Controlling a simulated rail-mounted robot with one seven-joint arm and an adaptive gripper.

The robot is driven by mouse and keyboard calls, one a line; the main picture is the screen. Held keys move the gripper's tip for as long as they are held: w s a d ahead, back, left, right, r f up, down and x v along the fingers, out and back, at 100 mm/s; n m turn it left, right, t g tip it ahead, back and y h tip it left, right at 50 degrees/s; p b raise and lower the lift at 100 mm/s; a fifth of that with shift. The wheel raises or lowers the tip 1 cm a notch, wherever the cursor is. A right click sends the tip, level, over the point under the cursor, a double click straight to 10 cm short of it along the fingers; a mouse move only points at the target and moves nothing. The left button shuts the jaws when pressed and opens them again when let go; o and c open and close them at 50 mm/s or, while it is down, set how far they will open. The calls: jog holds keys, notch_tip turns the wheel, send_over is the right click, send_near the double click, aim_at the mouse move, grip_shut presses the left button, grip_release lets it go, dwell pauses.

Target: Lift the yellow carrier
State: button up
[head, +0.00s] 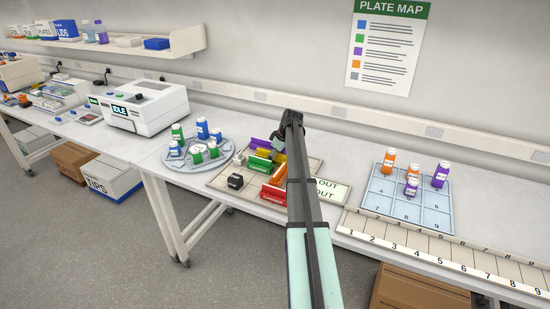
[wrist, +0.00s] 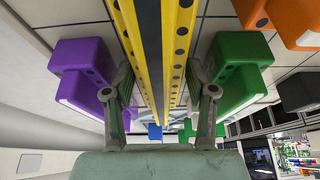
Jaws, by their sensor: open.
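The yellow carrier (wrist: 184,40) is a long bar with yellow sides and a row of dark dots, running up the middle of the wrist view. In the head view only a small yellow part (head: 280,157) shows beside my arm, on the tiled board. My gripper (wrist: 163,95) is open, with one finger on each side of the carrier. Gaps show between the fingers and the yellow sides. In the head view the gripper (head: 278,144) is small and dark, partly hidden by my arm.
A purple carrier (wrist: 85,75) stands close on the left and a green one (wrist: 240,70) close on the right. An orange carrier (wrist: 285,18) is farther right. The board (head: 222,181) also holds a red carrier (head: 273,193) and a black block (head: 235,182). A round rack (head: 175,161) stands left.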

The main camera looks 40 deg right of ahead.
grip_shut()
jog(key=shift+r, duration=0.1)
